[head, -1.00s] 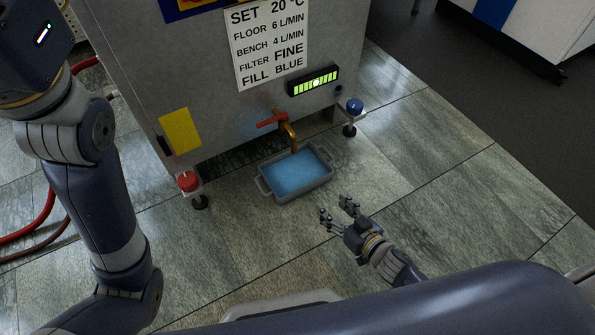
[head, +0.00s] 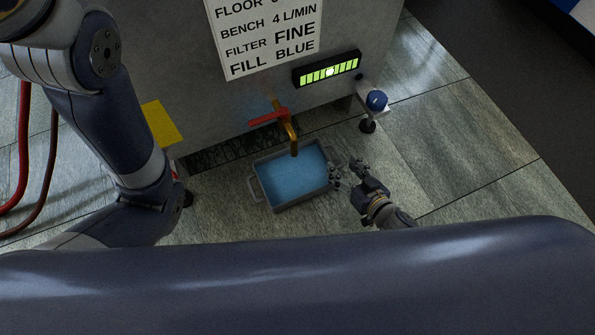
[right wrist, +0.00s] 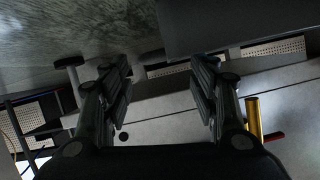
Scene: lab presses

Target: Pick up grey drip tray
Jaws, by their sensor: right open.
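The grey drip tray (head: 304,199) sits on the tiled floor under the brass tap (head: 291,133) in the head view. It holds blue liquid and has a loop handle at its left end. My right gripper (head: 347,170) is at the tray's right end, its fingers spread close to that end; I cannot tell whether they touch it. The right handle is largely hidden by the fingers. In the right wrist view my right gripper (right wrist: 165,68) is open with nothing clearly between its fingers, and I cannot make out the tray for certain. My left gripper is out of view.
The metal cabinet (head: 222,108) rises behind the tray, with a red tap lever (head: 268,117) above it. Red hoses (head: 22,150) run at far left. Floor right of my right gripper is clear.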

